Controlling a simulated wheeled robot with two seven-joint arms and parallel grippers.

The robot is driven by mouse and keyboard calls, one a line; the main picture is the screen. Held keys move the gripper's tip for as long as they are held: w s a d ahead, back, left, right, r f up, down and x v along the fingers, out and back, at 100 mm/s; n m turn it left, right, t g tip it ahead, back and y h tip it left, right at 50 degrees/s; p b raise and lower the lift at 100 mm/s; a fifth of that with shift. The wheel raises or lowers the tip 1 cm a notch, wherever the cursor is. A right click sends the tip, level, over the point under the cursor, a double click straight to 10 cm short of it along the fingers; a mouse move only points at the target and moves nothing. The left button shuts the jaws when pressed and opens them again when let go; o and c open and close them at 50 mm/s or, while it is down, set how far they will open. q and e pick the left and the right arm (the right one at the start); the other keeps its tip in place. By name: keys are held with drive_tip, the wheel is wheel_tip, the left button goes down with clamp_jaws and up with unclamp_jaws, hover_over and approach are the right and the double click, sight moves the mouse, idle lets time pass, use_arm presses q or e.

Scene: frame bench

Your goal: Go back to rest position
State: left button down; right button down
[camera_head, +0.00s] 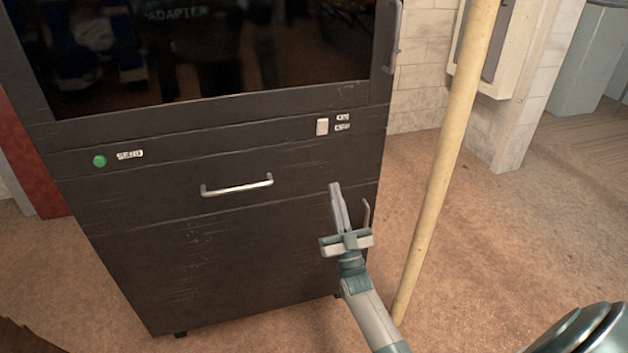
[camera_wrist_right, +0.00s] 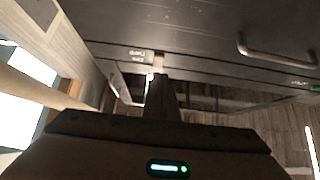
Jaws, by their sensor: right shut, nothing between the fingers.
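My right gripper (camera_head: 336,190) is shut and empty, in front of the lower right part of a dark cabinet (camera_head: 230,260). It points up, below the white ON/OFF switch (camera_head: 322,127). In the right wrist view its closed fingers (camera_wrist_right: 163,88) reach toward the cabinet, which fills the upper part. Whether the fingertips touch the cabinet, I cannot tell. My left gripper is not in either view.
The cabinet has a drawer handle (camera_head: 237,186), a green SEND button (camera_head: 99,161) and a dark glass front (camera_head: 200,50). A pale yellow pole (camera_head: 446,160) stands close to the right of my right arm. Brown floor (camera_head: 540,230) is open farther right.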

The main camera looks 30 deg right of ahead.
drive_tip(key=s+a+f+n+g+y+p, duration=0.1)
drive_tip(key=s+a+f+g+y, duration=0.2)
drive_tip(key=f, duration=0.8)
drive_tip(key=s+a+f+n+g+y+p, duration=0.1)
drive_tip(key=s+a+f+g, duration=0.3)
drive_tip(key=f, duration=0.6)
drive_tip(key=s+a+f+n+g+y+p, duration=0.15)
drive_tip(key=a+f+g, duration=0.35)
drive_tip(key=f, duration=0.6)
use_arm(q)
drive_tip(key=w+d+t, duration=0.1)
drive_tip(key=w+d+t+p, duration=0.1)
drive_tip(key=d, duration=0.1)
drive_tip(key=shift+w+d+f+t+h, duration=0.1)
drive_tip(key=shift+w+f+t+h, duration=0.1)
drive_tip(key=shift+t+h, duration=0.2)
use_arm(e)
drive_tip(key=s+a+f+g, duration=0.3)
drive_tip(key=s+f, duration=0.3)
drive_tip(key=s, duration=0.3)
drive_tip(key=s+a+f+n+g+y, duration=0.1)
drive_tip(key=s+a+f+g, duration=0.1)
drive_tip(key=s+f, duration=0.4)
drive_tip(key=s+a+f+g, duration=0.3)
drive_tip(key=s+f, duration=0.3)
drive_tip(key=s, duration=0.7)
drive_tip(key=shift+a+f+g+y, duration=0.3)
drive_tip(key=shift+a+y, duration=0.05)
drive_tip(key=shift+a, duration=0.45)
drive_tip(key=shift+w, duration=0.1)
